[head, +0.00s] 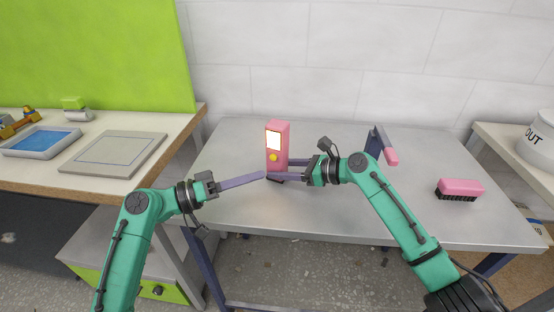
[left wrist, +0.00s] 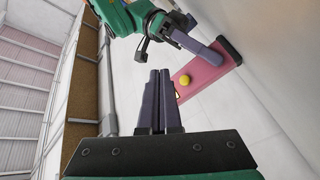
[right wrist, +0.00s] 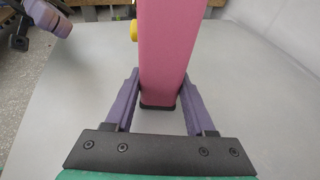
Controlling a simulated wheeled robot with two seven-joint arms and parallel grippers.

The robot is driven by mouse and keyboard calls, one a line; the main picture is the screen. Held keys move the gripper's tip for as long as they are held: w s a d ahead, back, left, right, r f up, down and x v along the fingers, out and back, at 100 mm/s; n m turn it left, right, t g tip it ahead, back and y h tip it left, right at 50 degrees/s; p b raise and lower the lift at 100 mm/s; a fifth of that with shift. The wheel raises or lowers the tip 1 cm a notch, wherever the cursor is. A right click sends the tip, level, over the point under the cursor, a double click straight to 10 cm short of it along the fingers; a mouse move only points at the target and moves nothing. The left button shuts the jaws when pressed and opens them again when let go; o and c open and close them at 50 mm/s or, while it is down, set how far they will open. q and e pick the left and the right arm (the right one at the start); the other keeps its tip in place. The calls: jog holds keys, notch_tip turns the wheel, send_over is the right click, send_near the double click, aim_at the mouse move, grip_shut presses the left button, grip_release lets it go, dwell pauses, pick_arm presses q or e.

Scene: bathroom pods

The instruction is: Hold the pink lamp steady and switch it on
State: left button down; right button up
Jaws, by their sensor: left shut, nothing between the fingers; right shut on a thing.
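The pink lamp (head: 279,136) stands upright on the grey metal table. Its front panel (head: 273,140) glows pale yellow-white, and a round yellow button (head: 273,157) sits below the panel. The button also shows in the left wrist view (left wrist: 185,80). My right gripper (head: 279,170) is shut on the lower part of the lamp, with one finger on each side in the right wrist view (right wrist: 160,95). My left gripper (head: 264,175) is shut and empty, its fingertips in front of the lamp, below the button. In the left wrist view its fingers (left wrist: 160,80) are together.
A pink brush (head: 459,187) with dark bristles lies at the right of the table (head: 330,215). A pink-ended bar (head: 390,156) is behind my right arm. A blue tray (head: 42,142) and a flat grey board (head: 115,154) are on the left counter.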

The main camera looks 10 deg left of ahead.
pick_arm(q)
jog(key=shift+s+a, duration=0.25)
jog(key=shift+s, duration=0.5)
pick_arm(e)
jog(key=o, duration=1.2)
